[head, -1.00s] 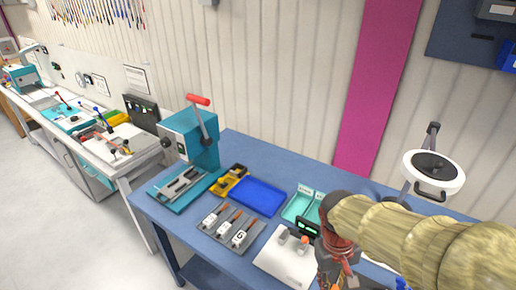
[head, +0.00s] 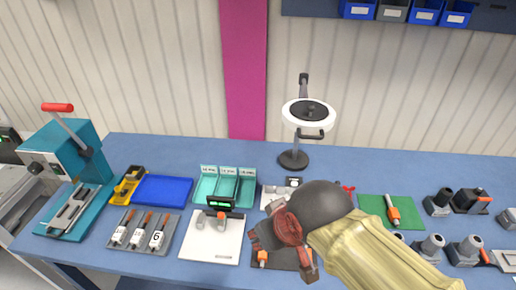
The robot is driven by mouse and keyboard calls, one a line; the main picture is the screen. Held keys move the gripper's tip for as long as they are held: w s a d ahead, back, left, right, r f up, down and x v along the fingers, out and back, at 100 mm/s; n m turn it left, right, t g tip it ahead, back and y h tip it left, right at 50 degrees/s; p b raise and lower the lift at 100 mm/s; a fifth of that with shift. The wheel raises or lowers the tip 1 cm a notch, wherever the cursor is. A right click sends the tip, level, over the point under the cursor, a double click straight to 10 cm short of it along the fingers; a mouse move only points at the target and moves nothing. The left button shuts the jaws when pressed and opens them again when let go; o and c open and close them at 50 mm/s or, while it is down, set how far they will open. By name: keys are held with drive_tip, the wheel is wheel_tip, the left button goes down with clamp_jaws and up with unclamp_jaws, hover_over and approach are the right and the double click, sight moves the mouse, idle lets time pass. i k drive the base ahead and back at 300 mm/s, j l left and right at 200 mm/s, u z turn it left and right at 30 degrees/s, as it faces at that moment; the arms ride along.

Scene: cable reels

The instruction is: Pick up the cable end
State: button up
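I cannot pick out a cable end for certain. A small orange-tipped piece (head: 263,258) lies on a dark mat (head: 290,262) at the front of the bench, partly hidden by my gripper. Another orange-bodied piece (head: 392,212) lies on a green mat (head: 372,205) to the right. My gripper (head: 283,256) hangs over the dark mat, its fingers spread apart with nothing visible between them. My arm and dark wrist hide part of the bench behind it.
A blue bench (head: 140,148) carries a teal press (head: 75,160), a blue tray (head: 163,190), green bins (head: 228,186), a white plate (head: 205,248) and a round magnifier lamp (head: 308,114). Several dark fixtures (head: 468,200) stand at the right.

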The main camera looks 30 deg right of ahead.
sight(393, 215)
drive_tip(key=z, duration=1.15)
drive_tip(key=k+j+z, duration=0.15)
drive_tip(key=j+z, duration=0.15)
drive_tip(key=j, duration=0.15)
drive_tip(key=k+j+z, duration=0.5)
drive_tip(key=j+z, duration=0.15)
drive_tip(key=j, duration=0.2)
drive_tip(key=i+l+u, duration=0.1)
drive_tip(key=l, duration=0.25)
drive_tip(key=i+l, duration=0.25)
drive_tip(key=i+l+u, duration=0.15)
drive_tip(key=l, duration=0.35)
drive_tip(key=i+l+u, duration=0.1)
drive_tip(key=l, duration=0.25)
drive_tip(key=i+l+u, duration=0.1)
drive_tip(key=l, duration=0.3)
drive_tip(key=i+l, duration=0.2)
drive_tip(key=l, duration=0.2)
drive_tip(key=i+l+u, duration=0.15)
drive_tip(key=l, duration=0.25)
